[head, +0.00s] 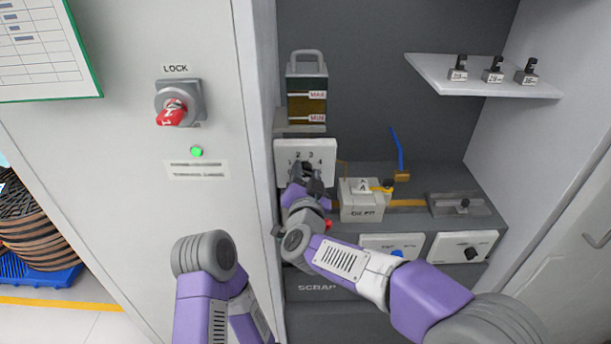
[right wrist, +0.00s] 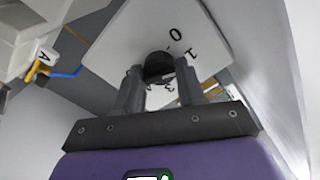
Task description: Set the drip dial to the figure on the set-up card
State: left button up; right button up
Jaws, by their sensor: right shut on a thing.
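The drip dial is a white plate (head: 290,149) with figures around a dark knob, below the oil reservoir in the cabinet. In the right wrist view the plate (right wrist: 125,45) shows 0, 1 and 3 around the black knob (right wrist: 158,62). My right gripper (head: 308,172) is at the dial, its fingers (right wrist: 159,78) shut on the knob from both sides. The knob's pointer setting cannot be read clearly. A green-edged printed sheet (head: 40,50) hangs at the upper left; its text is too small to read. My left gripper is out of view; only its arm shows.
The oil reservoir (head: 307,98) with MAX and MIN labels stands above the dial. A red LOCK switch (head: 172,112) and a green lamp (head: 196,152) are on the left panel. An oil block (head: 360,206) sits right of the dial. A shelf (head: 480,82) holds small weights.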

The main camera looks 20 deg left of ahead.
jog(key=o, duration=1)
jog(key=p+v, duration=0.1)
jog(key=v, duration=0.6)
jog(key=shift+s+d, duration=0.1)
jog(key=shift+s, duration=0.2)
